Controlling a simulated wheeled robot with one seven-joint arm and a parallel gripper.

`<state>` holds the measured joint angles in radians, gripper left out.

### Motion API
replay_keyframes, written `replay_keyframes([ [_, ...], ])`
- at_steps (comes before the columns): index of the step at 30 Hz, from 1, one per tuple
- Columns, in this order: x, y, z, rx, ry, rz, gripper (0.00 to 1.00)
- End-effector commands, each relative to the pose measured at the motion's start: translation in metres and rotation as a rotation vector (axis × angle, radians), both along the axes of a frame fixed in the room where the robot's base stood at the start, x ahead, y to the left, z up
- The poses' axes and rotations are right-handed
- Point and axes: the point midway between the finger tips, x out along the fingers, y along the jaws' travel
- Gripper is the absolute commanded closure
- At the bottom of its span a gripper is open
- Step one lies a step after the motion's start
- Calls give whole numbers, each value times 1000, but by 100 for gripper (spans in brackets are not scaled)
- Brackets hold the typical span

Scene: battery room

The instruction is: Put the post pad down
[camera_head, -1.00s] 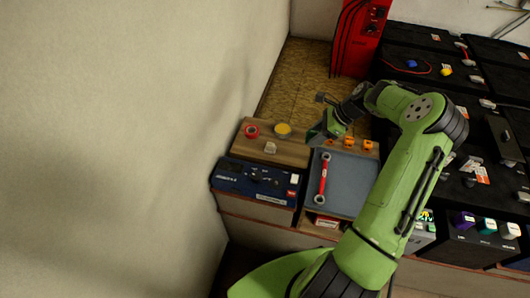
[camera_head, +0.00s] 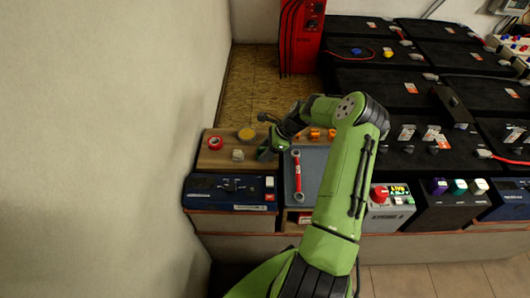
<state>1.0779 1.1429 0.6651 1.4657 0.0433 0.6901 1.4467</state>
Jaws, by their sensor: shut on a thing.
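My gripper (camera_head: 268,150) is at the right end of a wooden board (camera_head: 215,162), by the upper left corner of a grey tray (camera_head: 314,180). It is shut on a small dark greenish thing, which I take to be the post pad; the fingers mostly hide it. I cannot tell whether it touches the board.
On the board are a red ring (camera_head: 215,143), a yellow round tin (camera_head: 246,134) and a pale small block (camera_head: 238,155). A red-handled wrench (camera_head: 298,178) lies in the tray, with orange pieces (camera_head: 314,133) behind. A blue case (camera_head: 230,190) stands in front. Black batteries (camera_head: 400,85) fill the right.

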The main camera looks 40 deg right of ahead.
Motion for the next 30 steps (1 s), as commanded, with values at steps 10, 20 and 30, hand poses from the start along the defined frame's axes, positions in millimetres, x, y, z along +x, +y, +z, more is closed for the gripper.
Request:
replay_keyframes([
  [10, 1, 0, -3, 0, -2, 1, 99],
  [20, 0, 0, -10, 0, 0, 2, 43],
  [30, -3, 2, -13, 7, 12, 4, 25],
])
